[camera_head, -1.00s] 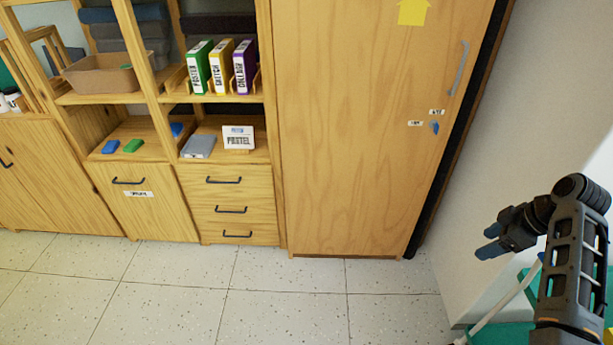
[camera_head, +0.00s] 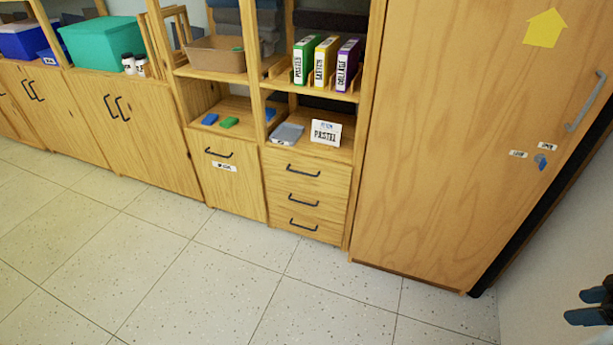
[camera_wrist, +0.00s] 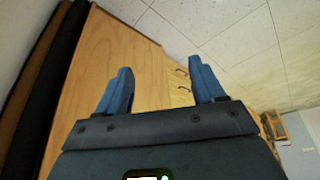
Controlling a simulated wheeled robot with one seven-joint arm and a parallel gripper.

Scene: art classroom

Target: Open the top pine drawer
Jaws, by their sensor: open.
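The top pine drawer (camera_head: 300,171) is the uppermost of 3 stacked drawers with dark bar handles, under the shelf with the PASTEL sign. It is closed, its front flush with the drawers below. Its dark handle (camera_head: 302,171) runs across its front. My gripper (camera_head: 592,306) is at the lower right edge of the head view, well apart from the drawers. In the wrist view my gripper (camera_wrist: 163,88) has its two blue fingers spread, with nothing between them. Small dark handles (camera_wrist: 181,73) show beyond the fingers there; I cannot tell which drawer each belongs to.
A tall wooden cabinet (camera_head: 440,150) with a grey handle stands just right of the drawers. A cupboard door (camera_head: 235,184) with a dark handle is left of them. The tiled floor (camera_head: 200,270) in front is clear. A white wall (camera_head: 560,230) is at the right.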

